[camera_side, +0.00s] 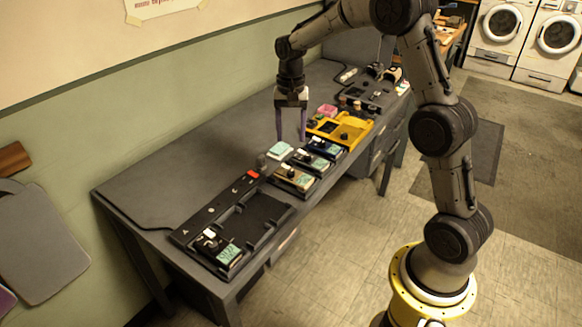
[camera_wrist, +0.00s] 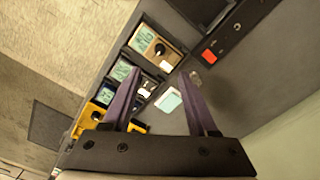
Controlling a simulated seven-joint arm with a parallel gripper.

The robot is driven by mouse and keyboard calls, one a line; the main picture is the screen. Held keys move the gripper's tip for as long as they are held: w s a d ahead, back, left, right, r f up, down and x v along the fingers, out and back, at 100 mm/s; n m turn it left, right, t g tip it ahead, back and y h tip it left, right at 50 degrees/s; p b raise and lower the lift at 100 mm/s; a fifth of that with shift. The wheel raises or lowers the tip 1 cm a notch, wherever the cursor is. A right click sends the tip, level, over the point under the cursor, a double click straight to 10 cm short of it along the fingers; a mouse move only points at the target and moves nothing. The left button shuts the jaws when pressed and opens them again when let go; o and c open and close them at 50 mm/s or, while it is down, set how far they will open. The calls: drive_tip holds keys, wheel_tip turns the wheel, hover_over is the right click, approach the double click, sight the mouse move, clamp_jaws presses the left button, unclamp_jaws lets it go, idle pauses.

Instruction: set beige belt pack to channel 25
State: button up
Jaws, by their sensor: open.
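The beige belt pack (camera_side: 294,180) lies on the grey desk, at the near end of a short row of packs. In the wrist view the beige belt pack (camera_wrist: 172,50) is at the top centre, with a pale green screen and a dark knob; the channel is too small to read. My gripper (camera_side: 291,138) is open and empty, pointing down above the desk behind the row. In the wrist view my gripper (camera_wrist: 161,73) has its two purple fingers apart with nothing between them, and the beige pack lies beyond the fingertips.
Dark packs (camera_side: 310,160) sit beside the beige one, then a yellow unit (camera_side: 352,131). A pale cyan note (camera_side: 279,150) lies behind the row. A long black charger tray (camera_side: 262,207) with one pack (camera_side: 215,246) fills the near end. The desk's rear left (camera_side: 185,165) is clear.

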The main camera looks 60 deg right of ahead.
sight(291, 172)
wheel_tip(291, 172, down, 12)
drive_tip(key=shift+r, duration=0.1)
idle(0.4)
clamp_jaws()
